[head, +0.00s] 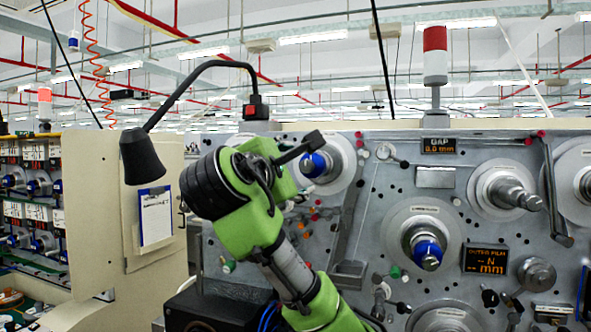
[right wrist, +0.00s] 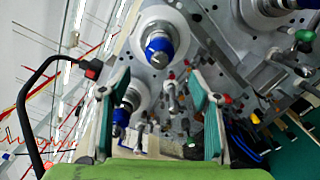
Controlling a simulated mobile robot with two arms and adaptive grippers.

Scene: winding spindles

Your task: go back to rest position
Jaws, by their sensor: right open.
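My right gripper (head: 302,170) is raised in front of the machine panel in the head view, seen mostly from behind its green wrist. In the right wrist view the same gripper (right wrist: 158,88) has its two teal-lined fingers wide apart with nothing between them. A spindle with a blue hub (head: 318,165) shows just behind the gripper in the head view. Another blue-hubbed spindle (head: 428,252) is lower right. In the right wrist view, a blue-hubbed spindle (right wrist: 158,46) lies beyond the fingertips. My left gripper is in neither view.
The grey machine panel (head: 375,215) carries several bare metal spindles, such as one at upper right (head: 512,193), and projecting guide rollers. A black gooseneck lamp (head: 142,158) hangs left of my right arm. A beige cabinet (head: 97,205) with a clipboard (head: 155,215) stands farther left.

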